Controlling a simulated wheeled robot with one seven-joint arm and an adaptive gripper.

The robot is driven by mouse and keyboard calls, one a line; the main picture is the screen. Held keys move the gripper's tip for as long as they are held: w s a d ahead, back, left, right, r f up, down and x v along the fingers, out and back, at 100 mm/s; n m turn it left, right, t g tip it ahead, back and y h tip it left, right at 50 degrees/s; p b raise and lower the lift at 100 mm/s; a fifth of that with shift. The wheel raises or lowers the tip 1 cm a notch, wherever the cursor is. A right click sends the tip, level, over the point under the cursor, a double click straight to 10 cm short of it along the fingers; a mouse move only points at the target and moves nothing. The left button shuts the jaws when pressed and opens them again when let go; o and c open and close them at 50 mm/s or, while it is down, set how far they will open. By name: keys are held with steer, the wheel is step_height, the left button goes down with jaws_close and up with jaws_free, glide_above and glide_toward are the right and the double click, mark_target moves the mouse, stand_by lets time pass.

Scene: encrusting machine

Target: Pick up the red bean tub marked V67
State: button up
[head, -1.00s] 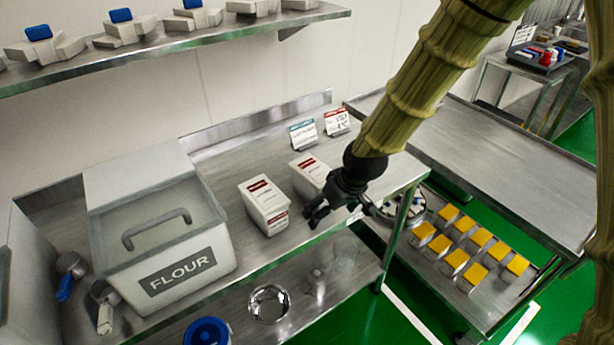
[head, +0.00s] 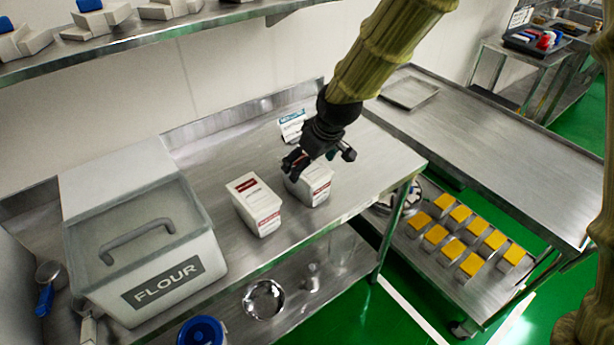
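Two white tubs with red labels stand on the steel table in the head view, a left tub (head: 255,205) and a right tub (head: 316,190). Their label writing is too small to read, so I cannot tell which is V67. My gripper (head: 318,160) is over the right tub and hides the back of its top. Its dark fingers look spread apart, with nothing visible between them. I cannot tell whether it touches the tub.
A large flour bin (head: 142,240) stands left of the tubs. A blue-headed sign card (head: 292,126) stands behind them. A shelf (head: 200,25) runs above. A lower rack with yellow blocks (head: 452,248) is at the right. The right-hand steel table (head: 490,150) is mostly clear.

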steer(key=shift+w+x, duration=0.2)
steer(key=shift+x, duration=0.95)
steer(key=shift+s, duration=0.15)
steer(key=shift+a+f, duration=0.1)
steer(key=f, duration=0.1)
steer(key=w+f+p, duration=0.1)
steer(key=f, duration=0.1)
steer(key=shift+w+a+p, duration=0.25)
steer(key=shift+w+p, duration=0.1)
steer(key=shift+p, duration=0.05)
steer(key=shift+x, duration=0.85)
steer(key=shift+s+f, duration=0.1)
steer(key=shift+s, duration=0.15)
steer(key=c, duration=1.6)
steer(key=shift+o, duration=0.2)
